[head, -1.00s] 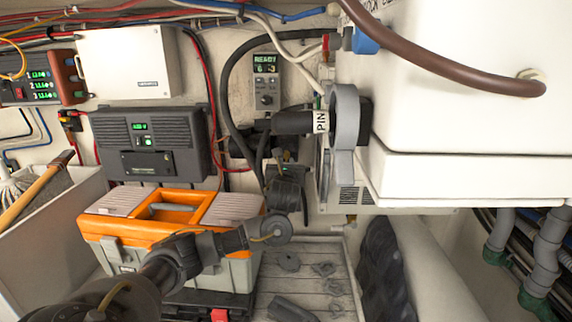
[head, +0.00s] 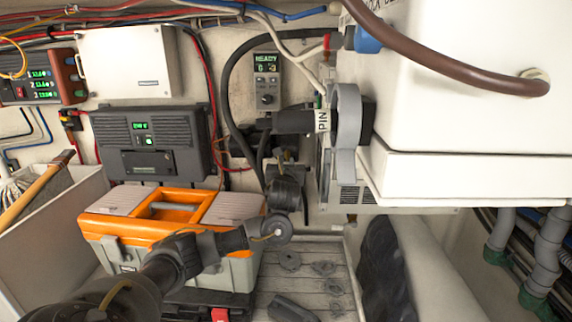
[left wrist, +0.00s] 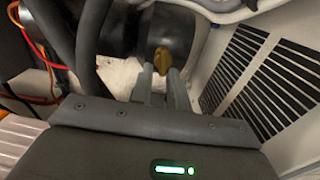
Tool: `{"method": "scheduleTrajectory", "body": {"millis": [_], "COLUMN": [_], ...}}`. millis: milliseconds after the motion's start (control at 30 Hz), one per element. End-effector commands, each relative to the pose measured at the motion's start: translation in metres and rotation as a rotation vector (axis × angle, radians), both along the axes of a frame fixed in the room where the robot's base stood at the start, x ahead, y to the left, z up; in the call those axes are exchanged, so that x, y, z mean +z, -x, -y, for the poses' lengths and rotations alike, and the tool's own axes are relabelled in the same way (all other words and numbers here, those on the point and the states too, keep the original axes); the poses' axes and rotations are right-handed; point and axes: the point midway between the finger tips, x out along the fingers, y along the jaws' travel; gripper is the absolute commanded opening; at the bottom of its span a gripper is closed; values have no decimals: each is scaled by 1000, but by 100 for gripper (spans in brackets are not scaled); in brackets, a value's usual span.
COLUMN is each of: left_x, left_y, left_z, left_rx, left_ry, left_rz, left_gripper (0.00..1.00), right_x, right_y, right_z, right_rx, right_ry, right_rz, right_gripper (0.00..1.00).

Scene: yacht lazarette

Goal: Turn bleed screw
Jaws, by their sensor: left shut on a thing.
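The bleed screw (left wrist: 162,60) is a small brass-coloured wing piece on a dark cylindrical body, seen in the left wrist view. My left gripper (left wrist: 161,75) has its two grey fingers close together, with the brass piece between and just beyond their tips. The fingers are shut on it. In the head view my left gripper (head: 285,157) reaches up in front of the dark pump parts below the small READY panel (head: 266,80). The screw is too small and hidden to make out there. My right gripper is in neither view.
An orange and grey toolbox (head: 180,215) stands under my left arm. A white cabinet (head: 470,120) fills the upper right. Dark hoses (head: 228,100) hang close to the gripper, and a vented panel (left wrist: 255,75) lies to its right.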

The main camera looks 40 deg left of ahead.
Motion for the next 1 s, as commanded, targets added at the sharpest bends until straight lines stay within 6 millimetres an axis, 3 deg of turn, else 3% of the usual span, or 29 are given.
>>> {"method": "scheduleTrajectory", "body": {"millis": [467,500,633,1000], "left_x": [5,5,4,1], "left_y": [0,0,0,-3], "left_z": [-1,-1,-1,6], "left_rx": [2,2,2,-8], "left_ry": [-1,-2,-2,1], "left_rz": [10,11,9,4], "left_gripper": [0,20,37,39], "right_x": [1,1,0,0], "right_y": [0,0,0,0], "right_z": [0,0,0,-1], "right_rx": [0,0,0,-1], "right_ry": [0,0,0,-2], "right_rz": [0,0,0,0], "right_gripper": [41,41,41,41]}}
